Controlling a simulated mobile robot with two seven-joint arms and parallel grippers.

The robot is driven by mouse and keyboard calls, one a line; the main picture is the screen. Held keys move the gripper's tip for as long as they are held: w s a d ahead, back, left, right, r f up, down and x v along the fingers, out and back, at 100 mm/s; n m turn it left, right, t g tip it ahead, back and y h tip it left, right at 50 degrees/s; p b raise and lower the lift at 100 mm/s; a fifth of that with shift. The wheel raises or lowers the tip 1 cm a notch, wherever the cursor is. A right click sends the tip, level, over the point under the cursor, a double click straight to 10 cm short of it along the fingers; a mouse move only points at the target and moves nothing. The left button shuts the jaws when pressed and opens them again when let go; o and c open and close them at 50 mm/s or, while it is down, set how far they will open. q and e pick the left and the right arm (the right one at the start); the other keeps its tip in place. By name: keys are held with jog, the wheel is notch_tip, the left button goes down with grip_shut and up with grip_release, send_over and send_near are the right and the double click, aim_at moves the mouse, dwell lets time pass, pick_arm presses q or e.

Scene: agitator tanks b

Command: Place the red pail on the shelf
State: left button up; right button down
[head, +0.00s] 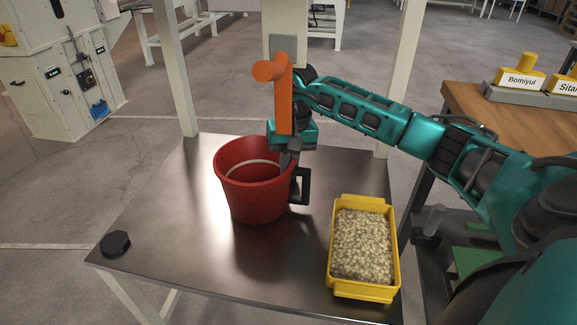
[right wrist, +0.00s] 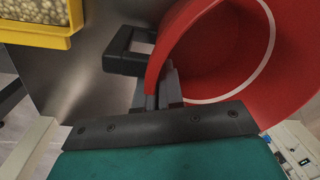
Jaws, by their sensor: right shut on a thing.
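The red pail (head: 247,190) is upright over the left middle of a shiny metal surface with pale upright posts, likely the shelf (head: 190,255). I cannot tell whether its base touches the metal. Its black handle (head: 302,187) sticks out on the right side. My right gripper (head: 288,160) reaches in from the right and is shut on the pail's rim near the handle. In the right wrist view the fingers (right wrist: 165,95) straddle the red wall (right wrist: 215,50), with the black handle (right wrist: 125,50) beside them. My left gripper is out of view.
A yellow tray (head: 335,285) filled with pale pellets stands right of the pail. A black knob-like object (head: 116,244) lies at the left front corner. A wooden table (head: 470,105) with yellow labelled blocks stands at right.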

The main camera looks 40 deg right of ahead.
jog(key=c, duration=1.7)
grip_release()
jog(key=shift+f, duration=0.15)
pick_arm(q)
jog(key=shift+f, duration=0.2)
pick_arm(e)
jog(key=o, duration=0.4)
jog(key=shift+o, duration=0.2)
jog(key=shift+r, duration=0.4)
pick_arm(q)
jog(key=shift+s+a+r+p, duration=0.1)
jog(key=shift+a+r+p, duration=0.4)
jog(key=shift+p, duration=0.55)
pick_arm(e)
notch_tip(320, 180, up, 7)
jog(key=shift+d, duration=0.3)
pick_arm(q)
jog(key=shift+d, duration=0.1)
pick_arm(e)
jog(key=shift+s, duration=0.1)
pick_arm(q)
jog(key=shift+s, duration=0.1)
